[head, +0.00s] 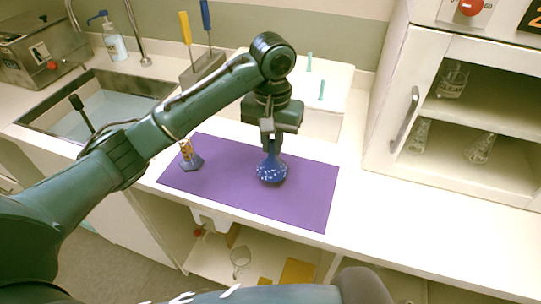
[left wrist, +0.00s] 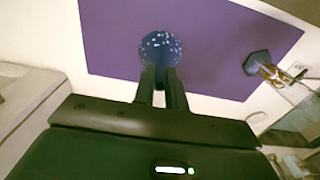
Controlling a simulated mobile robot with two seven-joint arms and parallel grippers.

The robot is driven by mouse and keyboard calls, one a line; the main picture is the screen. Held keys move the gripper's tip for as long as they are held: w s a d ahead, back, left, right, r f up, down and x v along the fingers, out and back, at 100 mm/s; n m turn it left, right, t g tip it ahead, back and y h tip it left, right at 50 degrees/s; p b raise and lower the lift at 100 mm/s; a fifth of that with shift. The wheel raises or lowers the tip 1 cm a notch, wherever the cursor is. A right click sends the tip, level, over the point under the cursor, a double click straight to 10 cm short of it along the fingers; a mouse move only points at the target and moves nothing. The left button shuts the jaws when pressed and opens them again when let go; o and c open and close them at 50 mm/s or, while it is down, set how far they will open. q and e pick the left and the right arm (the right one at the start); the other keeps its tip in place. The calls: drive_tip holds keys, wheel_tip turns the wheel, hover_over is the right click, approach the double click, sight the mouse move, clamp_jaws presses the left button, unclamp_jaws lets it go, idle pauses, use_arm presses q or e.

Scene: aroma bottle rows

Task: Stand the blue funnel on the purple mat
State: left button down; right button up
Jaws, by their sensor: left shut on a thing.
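The blue funnel (head: 272,171), dark blue with white speckles, is over the middle right of the purple mat (head: 308,200). My left gripper (head: 271,148) comes down from above and is shut on the funnel's narrow upper part, wide end down. In the left wrist view the round blue funnel (left wrist: 160,46) shows just beyond the fingertips (left wrist: 161,78), against the purple mat (left wrist: 215,60). I cannot tell whether its rim touches the mat. My right gripper is not in view.
A small cylinder on a dark hexagonal base (head: 192,162) stands on the mat's left part. A sink (head: 100,105) lies left, a holder with yellow and blue tools (head: 203,68) behind. A white cabinet with glassware (head: 400,120) stands right. The mat's right end is clear.

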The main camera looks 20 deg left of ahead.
sight(272, 157)
use_arm(q)
wheel_tip(272, 157, down, 3)
drive_tip(key=shift+f, duration=0.35)
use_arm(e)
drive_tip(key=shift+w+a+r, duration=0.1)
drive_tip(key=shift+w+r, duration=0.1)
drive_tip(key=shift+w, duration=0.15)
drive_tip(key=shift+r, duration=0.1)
use_arm(q)
drive_tip(key=c, duration=1.4)
unclamp_jaws()
drive_tip(key=shift+f, duration=0.1)
drive_tip(key=shift+c, duration=0.2)
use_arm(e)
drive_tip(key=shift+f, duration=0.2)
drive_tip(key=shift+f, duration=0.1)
